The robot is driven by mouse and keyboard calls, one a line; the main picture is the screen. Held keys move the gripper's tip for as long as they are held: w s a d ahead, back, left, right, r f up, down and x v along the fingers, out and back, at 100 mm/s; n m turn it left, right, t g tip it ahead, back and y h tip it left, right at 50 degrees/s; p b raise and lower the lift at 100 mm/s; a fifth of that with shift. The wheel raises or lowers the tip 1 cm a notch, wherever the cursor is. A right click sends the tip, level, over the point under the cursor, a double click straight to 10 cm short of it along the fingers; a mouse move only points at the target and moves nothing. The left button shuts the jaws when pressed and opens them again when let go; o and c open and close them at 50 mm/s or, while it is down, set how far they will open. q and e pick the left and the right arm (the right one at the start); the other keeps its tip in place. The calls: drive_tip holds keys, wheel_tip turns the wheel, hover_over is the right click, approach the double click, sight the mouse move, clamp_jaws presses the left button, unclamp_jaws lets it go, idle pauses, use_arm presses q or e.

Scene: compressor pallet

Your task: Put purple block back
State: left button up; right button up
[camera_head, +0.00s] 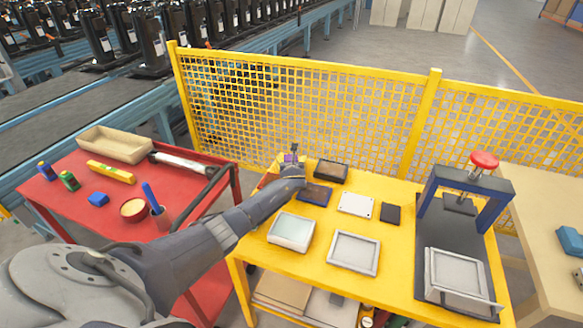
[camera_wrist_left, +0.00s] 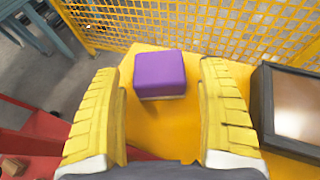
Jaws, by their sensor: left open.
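The purple block (camera_wrist_left: 160,72) sits on the far left corner of the yellow table (camera_wrist_left: 158,125) in the left wrist view. In the head view only a small purple part of it (camera_head: 288,158) shows by my left gripper (camera_head: 292,160). My left gripper is open, with its yellow fingers on either side of the block in the wrist view and a visible gap on each side. It is empty. My right gripper is in neither view.
A dark-framed tray (camera_head: 331,171) stands just right of the gripper. Several more trays and plates and a blue press (camera_head: 466,195) are on the yellow table. A yellow mesh fence (camera_head: 300,105) runs behind it. A red cart (camera_head: 100,220) with blocks and a tan bin (camera_head: 116,145) stands left.

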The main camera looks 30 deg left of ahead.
use_arm(q)
drive_tip(key=shift+v, duration=5.9)
